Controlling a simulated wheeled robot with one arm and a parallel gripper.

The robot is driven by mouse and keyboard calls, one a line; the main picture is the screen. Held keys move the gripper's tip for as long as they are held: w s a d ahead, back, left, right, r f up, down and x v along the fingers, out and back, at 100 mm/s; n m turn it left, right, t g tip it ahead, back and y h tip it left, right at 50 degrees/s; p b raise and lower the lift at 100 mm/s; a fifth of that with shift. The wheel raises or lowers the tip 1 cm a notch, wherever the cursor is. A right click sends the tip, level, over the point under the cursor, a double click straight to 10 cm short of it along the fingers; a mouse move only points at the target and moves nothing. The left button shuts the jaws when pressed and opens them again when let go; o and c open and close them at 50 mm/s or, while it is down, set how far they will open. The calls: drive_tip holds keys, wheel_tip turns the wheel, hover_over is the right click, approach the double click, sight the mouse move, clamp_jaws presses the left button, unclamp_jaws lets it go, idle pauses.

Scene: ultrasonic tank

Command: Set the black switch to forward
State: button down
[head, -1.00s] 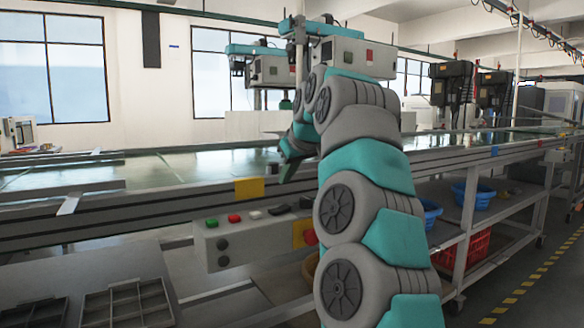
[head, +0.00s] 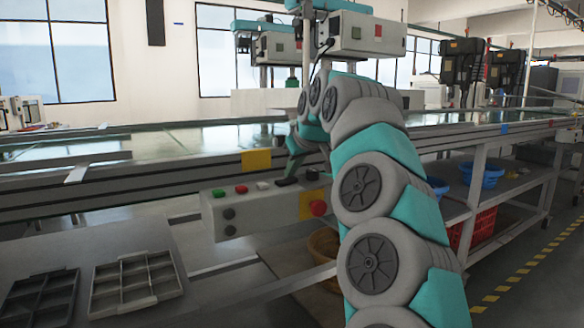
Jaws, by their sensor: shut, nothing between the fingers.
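A grey control box (head: 260,212) is fixed along the front edge of the workbench. Its top carries a green button (head: 218,193), a red button (head: 241,188) and a white button (head: 263,185). The black switch (head: 285,182) is a small dark shape to the right of the white button, partly hidden by my gripper. My gripper (head: 291,173) is shut and empty, pointing down at the black switch, very close to it or touching. I cannot tell whether they touch, nor which way the switch is set.
A red mushroom button (head: 318,208) on a yellow plate sits on the box's front, close to my arm. The bench rail (head: 130,183) runs behind the box. Two grey compartment trays, one of them nearer the middle (head: 135,284), lie on the lower left surface.

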drive_tip(key=shift+d+p, duration=0.1)
drive_tip(key=shift+p, duration=0.2)
drive_tip(key=shift+w+d, duration=0.1)
drive_tip(key=shift+f+p, duration=0.15)
drive_tip(key=shift+p, duration=0.35)
drive_tip(key=shift+f, duration=0.1)
drive_tip(key=shift+a+b, duration=0.3)
drive_tip(key=shift+s+a+r, duration=0.2)
drive_tip(key=shift+s+a, duration=0.2)
drive_tip(key=shift+a, duration=0.1)
